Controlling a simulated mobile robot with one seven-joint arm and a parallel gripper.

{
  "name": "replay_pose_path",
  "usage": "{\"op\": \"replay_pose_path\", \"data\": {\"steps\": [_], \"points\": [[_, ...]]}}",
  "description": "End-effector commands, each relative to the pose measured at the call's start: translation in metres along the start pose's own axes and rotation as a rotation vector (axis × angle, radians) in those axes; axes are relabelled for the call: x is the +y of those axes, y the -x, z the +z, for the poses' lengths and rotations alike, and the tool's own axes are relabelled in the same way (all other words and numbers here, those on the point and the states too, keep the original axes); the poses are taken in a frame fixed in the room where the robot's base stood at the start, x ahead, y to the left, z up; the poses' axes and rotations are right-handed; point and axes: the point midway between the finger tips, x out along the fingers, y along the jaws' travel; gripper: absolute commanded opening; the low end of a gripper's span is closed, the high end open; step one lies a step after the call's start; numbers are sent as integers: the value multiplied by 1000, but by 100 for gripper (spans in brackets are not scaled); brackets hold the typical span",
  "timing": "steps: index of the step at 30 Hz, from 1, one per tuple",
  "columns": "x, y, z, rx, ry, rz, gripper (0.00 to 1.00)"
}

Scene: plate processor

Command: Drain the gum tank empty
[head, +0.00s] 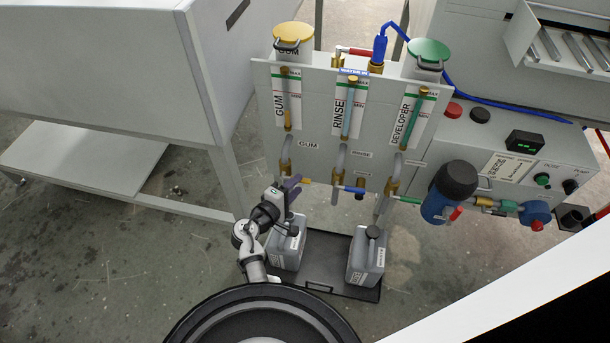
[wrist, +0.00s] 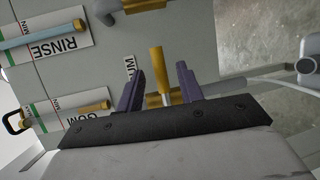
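The gum tank (head: 293,58) has a yellow lid and stands at the upper left of the grey processor panel. Its GUM sight tube (head: 287,100) runs down the panel front, and the tube also shows in the wrist view (wrist: 80,106). A yellow valve lever (head: 306,182) sits below it, near the brass fitting at the tube's foot. My gripper (head: 291,183) is at this lever. In the wrist view, my gripper's two purple fingers (wrist: 160,76) are apart, with the yellow lever (wrist: 157,68) between them and gaps visible on both sides. The drain outlet is hidden behind my gripper.
A grey canister (head: 288,250) stands under my gripper on a dark tray (head: 325,262), with a second canister (head: 366,258) to the right. The blue rinse lever (head: 354,189) is close to the right. A blue filter housing (head: 440,205) juts out farther right. A white table leg stands left.

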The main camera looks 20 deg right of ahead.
Motion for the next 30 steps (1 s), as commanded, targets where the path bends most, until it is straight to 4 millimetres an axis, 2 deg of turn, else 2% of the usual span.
{"op": "replay_pose_path", "data": {"steps": [3,9,20,21,27,30], "points": [[1,-23,0,-3,-1,0,37],[1,-47,0,0,-1,1,37],[0,-53,0,1,-1,0,37],[0,-53,0,1,-1,0,36],[0,-53,0,1,-1,0,9],[0,-53,0,1,-1,0,0]]}}
